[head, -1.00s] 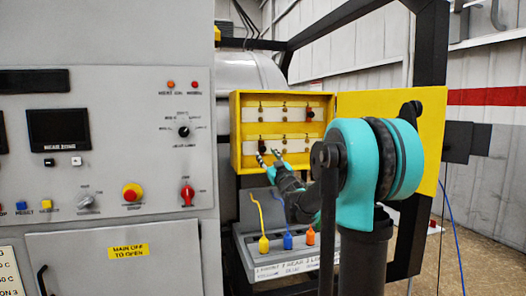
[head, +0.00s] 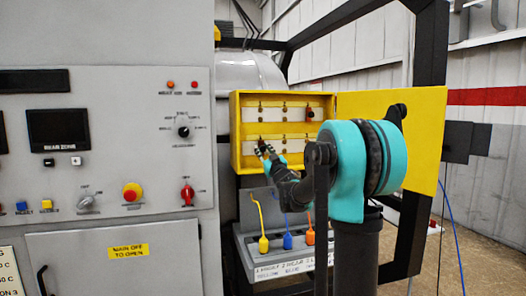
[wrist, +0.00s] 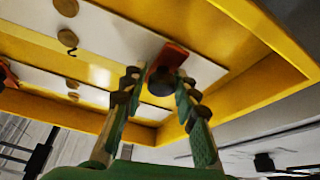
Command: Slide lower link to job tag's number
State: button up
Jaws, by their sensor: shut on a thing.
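The lower link shows in the wrist view as a red piece (wrist: 173,56) with a dark knob, on the lower white strip of the yellow box (head: 236,135). My gripper (wrist: 158,92) is closed around the knob, one finger on each side. In the head view my gripper (head: 264,150) is at the left end of the lower strip and hides most of the link. The upper link (head: 309,114) is at the right end of the upper strip. I cannot make out a job tag for certain.
A yellow door (head: 385,110) stands open on the right. Below the box, yellow, blue and orange plugs (head: 287,241) hang over a grey ledge with a lettered label (head: 290,268). The grey control cabinet (head: 110,200) stands to the left.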

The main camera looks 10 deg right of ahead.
grip_shut()
jog(key=w+d, duration=0.1)
jog(key=d, duration=0.6)
jog(key=w+d, duration=0.1)
jog(key=d, duration=0.6)
jog(key=w+d, duration=0.1)
jog(key=d, duration=0.7)
jog(key=shift+w, duration=0.15)
jog(key=o, duration=0.9)
grip_release()
jog(key=shift+d, duration=0.1)
jog(key=v, duration=1.2)
